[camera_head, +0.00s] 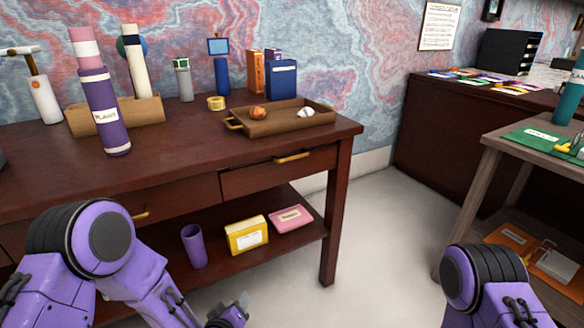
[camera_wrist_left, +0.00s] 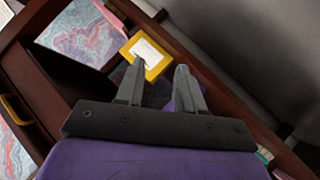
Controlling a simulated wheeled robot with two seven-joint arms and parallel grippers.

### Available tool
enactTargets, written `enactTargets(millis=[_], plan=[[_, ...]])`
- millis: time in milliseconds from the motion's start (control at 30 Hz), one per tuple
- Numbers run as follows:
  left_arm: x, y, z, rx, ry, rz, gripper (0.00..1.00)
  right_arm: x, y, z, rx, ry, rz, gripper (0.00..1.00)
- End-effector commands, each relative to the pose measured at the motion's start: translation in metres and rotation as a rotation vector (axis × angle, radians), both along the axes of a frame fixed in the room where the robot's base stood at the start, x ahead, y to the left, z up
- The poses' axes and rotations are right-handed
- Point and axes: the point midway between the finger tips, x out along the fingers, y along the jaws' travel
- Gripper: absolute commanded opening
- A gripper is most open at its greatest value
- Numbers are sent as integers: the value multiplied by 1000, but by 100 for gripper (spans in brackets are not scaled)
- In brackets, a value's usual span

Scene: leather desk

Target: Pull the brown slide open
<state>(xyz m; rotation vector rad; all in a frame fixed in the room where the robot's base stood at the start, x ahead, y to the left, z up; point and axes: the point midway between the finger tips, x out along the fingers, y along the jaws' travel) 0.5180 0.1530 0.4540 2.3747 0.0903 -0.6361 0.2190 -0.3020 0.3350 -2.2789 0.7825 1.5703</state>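The dark brown desk has drawer fronts under its top. The right drawer front (camera_head: 275,175) has a brass handle (camera_head: 292,158) and looks shut. A second brass handle (camera_head: 141,215) shows on a drawer front (camera_head: 165,203) further left, partly behind my arm. I cannot tell which one is the slide. My left gripper (camera_head: 238,306) is low in front of the desk, apart from both handles. In the left wrist view its fingers (camera_wrist_left: 158,70) are spread with nothing between them, and a brass handle (camera_wrist_left: 15,109) lies at the left. My right gripper is out of view.
The lower shelf holds a yellow box (camera_head: 246,235), a pink box (camera_head: 291,219) and a purple cup (camera_head: 194,246). A tray (camera_head: 262,127) and several bottles stand on the desktop. A desk leg (camera_head: 336,215) stands at the right. The floor (camera_head: 385,240) beyond it is clear.

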Motion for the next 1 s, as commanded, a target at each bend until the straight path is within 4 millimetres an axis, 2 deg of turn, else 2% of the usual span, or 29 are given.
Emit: enactTargets(millis=[33, 67, 100, 200, 300, 367, 467, 800, 1000], plan=[[45, -27, 43, -89, -161, -27, 38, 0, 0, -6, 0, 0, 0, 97], [66, -42, 71, -145, -251, -44, 38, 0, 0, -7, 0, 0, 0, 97], [89, -59, 109, -219, -362, -69, 38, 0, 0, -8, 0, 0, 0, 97], [124, -90, 191, -385, -587, -127, 38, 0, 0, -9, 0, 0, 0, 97], [137, -104, 243, -522, -728, -176, 38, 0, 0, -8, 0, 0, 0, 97], [138, -105, 255, -578, -761, -192, 38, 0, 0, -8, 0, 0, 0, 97], [144, -107, 258, -613, -760, -188, 38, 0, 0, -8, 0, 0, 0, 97], [207, -128, 283, -609, -756, -185, 38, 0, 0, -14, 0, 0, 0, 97], [226, -135, 292, -606, -754, -186, 38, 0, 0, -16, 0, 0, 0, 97]])
